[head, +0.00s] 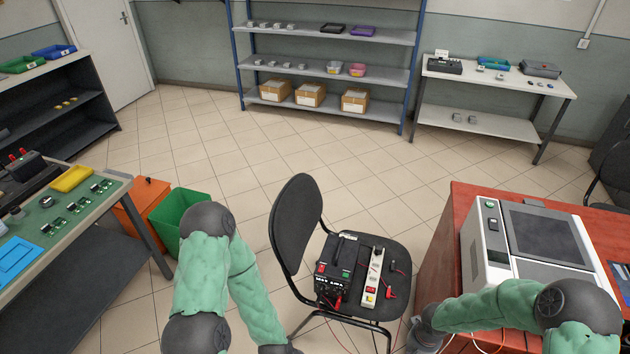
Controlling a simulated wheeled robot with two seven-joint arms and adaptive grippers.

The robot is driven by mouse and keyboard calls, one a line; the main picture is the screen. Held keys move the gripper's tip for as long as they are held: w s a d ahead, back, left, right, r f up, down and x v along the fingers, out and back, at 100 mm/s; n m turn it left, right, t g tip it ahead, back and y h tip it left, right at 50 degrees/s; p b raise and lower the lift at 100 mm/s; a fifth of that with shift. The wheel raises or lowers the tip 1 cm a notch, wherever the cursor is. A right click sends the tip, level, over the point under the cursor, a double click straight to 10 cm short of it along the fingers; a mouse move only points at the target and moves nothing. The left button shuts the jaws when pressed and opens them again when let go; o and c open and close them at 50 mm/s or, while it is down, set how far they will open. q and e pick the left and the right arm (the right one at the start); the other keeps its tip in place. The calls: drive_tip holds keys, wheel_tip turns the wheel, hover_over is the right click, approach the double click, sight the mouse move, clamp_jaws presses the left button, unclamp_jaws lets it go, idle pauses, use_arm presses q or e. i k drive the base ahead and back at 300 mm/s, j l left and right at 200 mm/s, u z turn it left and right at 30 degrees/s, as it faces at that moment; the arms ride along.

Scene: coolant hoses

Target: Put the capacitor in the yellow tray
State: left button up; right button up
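The yellow tray (72,178) lies on the workbench at the left, near its back edge. Green circuit boards (78,208) with small parts lie in front of it. I cannot tell for sure which thing is the capacitor; the small parts on the benches and shelves are too small to make out. My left arm reaches down at the lower middle-left, and its gripper is below the picture.
A black chair (298,215) holds a black power unit (337,268) and a white power strip (376,268). A green bin (172,214) and an orange cabinet (136,206) stand beside the left bench. A red table (452,240) with a machine stands right. The tiled floor behind is clear.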

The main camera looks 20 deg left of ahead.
sight(77, 176)
drive_tip(key=j+u, duration=0.2)
drive_tip(key=u, duration=0.25)
drive_tip(key=i+j+u, duration=0.15)
drive_tip(key=u, duration=0.3)
drive_tip(key=i+j+u, duration=0.1)
drive_tip(key=u, duration=0.35)
drive_tip(key=i+j+u, duration=0.1)
drive_tip(key=u, duration=0.4)
drive_tip(key=i+u, duration=0.3)
drive_tip(key=i, duration=0.2)
drive_tip(key=i+l+u, duration=0.1)
drive_tip(key=i+u, duration=0.2)
drive_tip(key=i, duration=0.2)
drive_tip(key=i+l+u, duration=0.3)
drive_tip(key=i, duration=0.2)
drive_tip(key=j, duration=0.1)
